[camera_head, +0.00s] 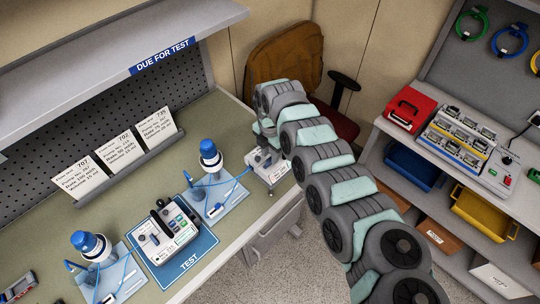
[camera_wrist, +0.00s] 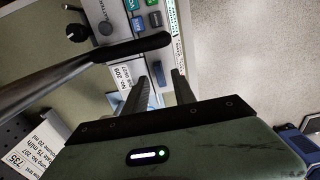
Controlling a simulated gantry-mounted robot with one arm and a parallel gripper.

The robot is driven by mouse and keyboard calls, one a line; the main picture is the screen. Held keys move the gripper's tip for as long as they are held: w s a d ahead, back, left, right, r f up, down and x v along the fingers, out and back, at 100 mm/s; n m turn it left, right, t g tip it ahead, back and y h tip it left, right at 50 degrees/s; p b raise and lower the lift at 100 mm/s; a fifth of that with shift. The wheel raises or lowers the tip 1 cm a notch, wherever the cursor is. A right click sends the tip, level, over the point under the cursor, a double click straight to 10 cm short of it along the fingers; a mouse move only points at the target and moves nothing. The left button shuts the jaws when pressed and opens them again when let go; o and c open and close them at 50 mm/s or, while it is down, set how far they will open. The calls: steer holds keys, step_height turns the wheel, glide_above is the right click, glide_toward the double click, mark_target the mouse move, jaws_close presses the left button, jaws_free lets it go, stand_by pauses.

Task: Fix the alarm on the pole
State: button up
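A grey and white pump (camera_head: 262,163) stands at the far right end of the bench, under the end of my arm. In the head view my arm hides the gripper. No alarm light is clear.
Another pump (camera_head: 165,234) sits on the blue TEST mat (camera_head: 196,255). Two blue-capped stands (camera_head: 210,155) (camera_head: 90,243) with tubing stand beside it. Cards 707, 702 and 735 (camera_head: 157,127) lean in a rack. A chair (camera_head: 285,57) is behind; a shelf unit (camera_head: 400,147) stands right.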

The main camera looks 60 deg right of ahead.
steer(key=shift+f, duration=1.1)
jaws_close()
